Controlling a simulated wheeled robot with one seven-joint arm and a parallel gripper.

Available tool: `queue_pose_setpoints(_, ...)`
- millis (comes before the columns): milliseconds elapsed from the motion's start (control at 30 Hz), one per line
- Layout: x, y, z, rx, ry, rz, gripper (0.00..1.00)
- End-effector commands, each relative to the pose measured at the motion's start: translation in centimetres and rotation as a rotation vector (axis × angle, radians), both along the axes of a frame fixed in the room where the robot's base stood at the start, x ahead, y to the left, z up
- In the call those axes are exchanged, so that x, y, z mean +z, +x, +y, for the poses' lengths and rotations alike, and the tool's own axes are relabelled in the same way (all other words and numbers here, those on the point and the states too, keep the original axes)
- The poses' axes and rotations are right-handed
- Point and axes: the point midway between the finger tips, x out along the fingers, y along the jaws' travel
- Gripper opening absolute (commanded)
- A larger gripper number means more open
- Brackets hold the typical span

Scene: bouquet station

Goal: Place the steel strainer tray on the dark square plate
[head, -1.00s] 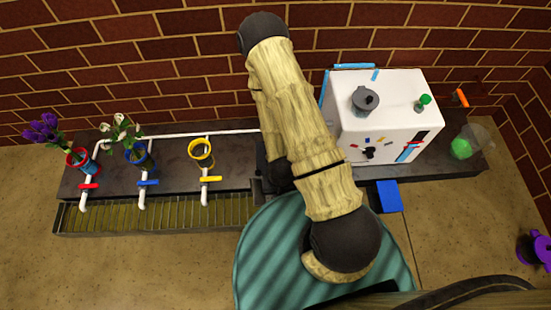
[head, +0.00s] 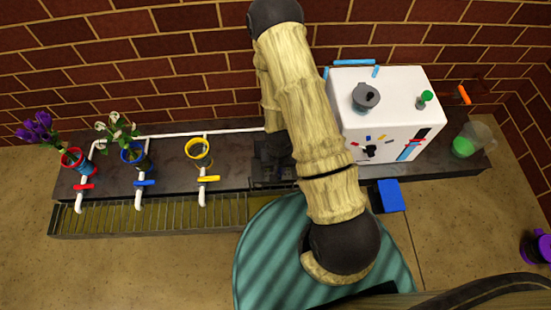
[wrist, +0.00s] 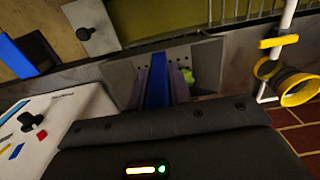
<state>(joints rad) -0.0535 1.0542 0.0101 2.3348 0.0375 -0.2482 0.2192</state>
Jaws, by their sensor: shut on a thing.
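The steel strainer tray (wrist: 206,58) is a flat grey sheet with small holes in the wrist view. A blue upright part, seemingly its handle, stands between the fingers of my gripper (wrist: 158,84), which is shut on it. The middle of the tray is hidden behind the fingers. In the head view my gripper (head: 272,150) is dark, partly behind my arm, low over the counter between the white machine and the yellow vase. What seems to be the dark square plate (head: 264,180) shows just below it there. I cannot tell whether tray and plate touch.
The white machine (head: 388,105) stands close on the right, with a blue block (head: 390,195) at the counter's front. The yellow vase (head: 199,152) and its tap stand on the left. Red (head: 75,161) and blue vases (head: 134,153) hold flowers. A grated trough (head: 150,217) runs along the front.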

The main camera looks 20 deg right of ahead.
Motion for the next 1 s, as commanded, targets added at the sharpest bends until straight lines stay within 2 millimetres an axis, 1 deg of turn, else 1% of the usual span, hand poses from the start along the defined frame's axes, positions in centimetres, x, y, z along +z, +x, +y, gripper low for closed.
queue_pose_setpoints(33, -0.3, 1.4, -0.2, 0.000, 0.001, -0.007, 0.00)
queue_pose_setpoints(200, -0.2, 4.7, -0.9, -0.001, 0.000, -0.005, 0.00)
queue_pose_setpoints(300, -0.3, 6.3, -1.2, 0.000, 0.000, -0.004, 0.00)
queue_pose_setpoints(500, -0.2, 8.6, -1.7, 0.001, 0.000, -0.003, 0.00)
queue_pose_setpoints(633, -0.1, 9.8, -1.9, 0.000, 0.001, -0.002, 0.00)
queue_pose_setpoints(667, -0.5, 9.7, -1.9, 0.001, 0.000, 0.002, 0.00)
queue_pose_setpoints(867, -2.8, 9.6, -1.9, 0.001, 0.000, 0.002, 0.00)
queue_pose_setpoints(1000, -5.0, 9.6, -1.9, 0.001, 0.001, 0.003, 0.00)
